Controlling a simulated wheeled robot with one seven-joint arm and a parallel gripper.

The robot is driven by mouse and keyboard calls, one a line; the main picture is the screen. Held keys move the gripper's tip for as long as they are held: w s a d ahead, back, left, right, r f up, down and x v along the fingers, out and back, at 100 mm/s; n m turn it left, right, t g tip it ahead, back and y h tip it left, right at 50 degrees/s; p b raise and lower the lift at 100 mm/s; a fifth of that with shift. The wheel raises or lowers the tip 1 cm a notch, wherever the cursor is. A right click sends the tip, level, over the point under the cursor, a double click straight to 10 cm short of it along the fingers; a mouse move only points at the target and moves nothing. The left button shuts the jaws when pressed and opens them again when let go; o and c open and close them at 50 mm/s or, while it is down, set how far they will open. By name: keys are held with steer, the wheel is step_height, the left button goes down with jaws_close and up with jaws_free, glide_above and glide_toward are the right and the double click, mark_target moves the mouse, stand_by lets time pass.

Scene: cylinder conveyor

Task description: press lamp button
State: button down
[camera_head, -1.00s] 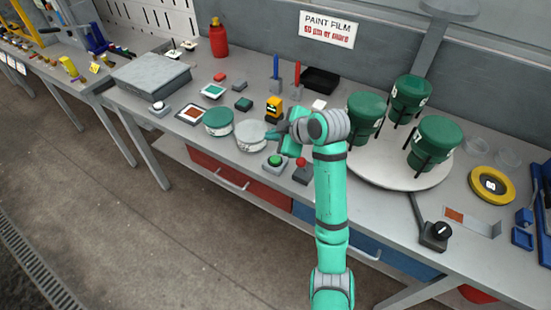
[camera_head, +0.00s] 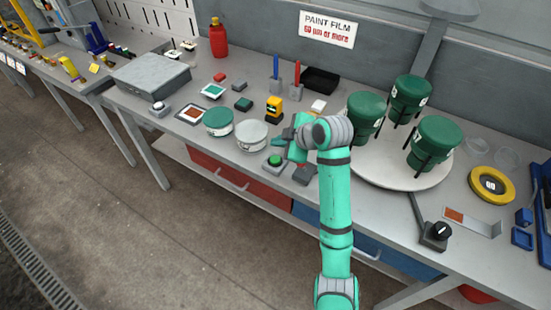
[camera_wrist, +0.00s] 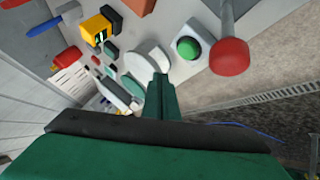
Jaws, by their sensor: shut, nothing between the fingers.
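A green push button (camera_head: 276,160) sits on a small grey box near the table's front edge. It also shows in the wrist view (camera_wrist: 188,47). A white dome on a grey base (camera_head: 158,106) stands further left; I cannot tell which of the two is the lamp button. My gripper (camera_head: 279,143) is shut and empty, just behind the green button in the head view. In the wrist view its fingertips (camera_wrist: 160,78) lie beside the green button and over the white disc's edge, apart from the button as far as I can tell.
A white disc (camera_head: 251,136), green disc (camera_head: 218,122) and yellow block (camera_head: 274,110) are near. Green canisters (camera_head: 435,141) stand on a round turntable (camera_head: 385,180) at right.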

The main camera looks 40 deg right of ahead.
mark_target(278, 161)
steer(key=shift+f, duration=2.4)
steer(key=shift+f, duration=0.15)
steer(key=shift+f, duration=0.25)
